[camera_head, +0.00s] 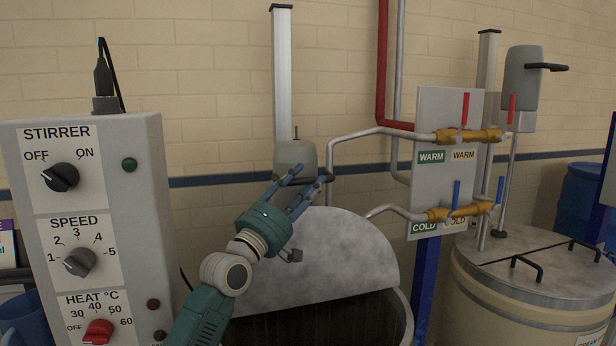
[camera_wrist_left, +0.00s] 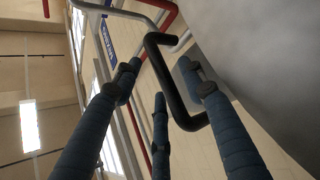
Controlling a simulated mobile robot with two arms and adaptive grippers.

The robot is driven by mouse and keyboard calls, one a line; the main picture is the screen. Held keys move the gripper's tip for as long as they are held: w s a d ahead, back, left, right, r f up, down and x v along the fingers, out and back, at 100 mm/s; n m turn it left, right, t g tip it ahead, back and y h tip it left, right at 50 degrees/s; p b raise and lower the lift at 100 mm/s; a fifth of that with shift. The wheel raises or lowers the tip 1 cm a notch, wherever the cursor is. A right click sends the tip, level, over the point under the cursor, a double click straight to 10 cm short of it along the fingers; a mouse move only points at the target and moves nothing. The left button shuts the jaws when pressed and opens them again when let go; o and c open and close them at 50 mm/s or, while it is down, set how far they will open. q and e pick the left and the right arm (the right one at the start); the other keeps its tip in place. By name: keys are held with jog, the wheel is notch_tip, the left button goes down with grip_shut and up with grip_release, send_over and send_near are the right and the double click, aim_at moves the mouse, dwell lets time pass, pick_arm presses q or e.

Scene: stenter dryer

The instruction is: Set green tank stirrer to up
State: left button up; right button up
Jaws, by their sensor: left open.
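The stirrer in front of me has a grey motor head (camera_head: 294,156) beside a tall pale post (camera_head: 283,75), low over a tank with a half-raised grey lid (camera_head: 330,250). My left gripper (camera_head: 303,187) is open just in front of the motor head and partly covers it. In the left wrist view, a black bent handle (camera_wrist_left: 164,72) runs between the spread fingers of my left gripper (camera_wrist_left: 160,95). A grey rounded surface (camera_wrist_left: 260,60) fills the upper right there. I cannot tell whether the fingers touch the handle. My right gripper is not in view.
A control box (camera_head: 140,200) with stirrer, speed and heat knobs stands at left. Warm and cold pipes with orange valves (camera_head: 467,136) are at right. A cream tank (camera_head: 530,290) has another stirrer (camera_head: 522,78), raised high. The brick wall is behind.

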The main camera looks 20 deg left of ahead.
pick_arm(q)
jog(key=shift+w+d+r, duration=0.2)
jog(key=shift+w+r, duration=0.1)
jog(key=shift+w, duration=0.45)
jog(key=shift+c, duration=1)
grip_shut()
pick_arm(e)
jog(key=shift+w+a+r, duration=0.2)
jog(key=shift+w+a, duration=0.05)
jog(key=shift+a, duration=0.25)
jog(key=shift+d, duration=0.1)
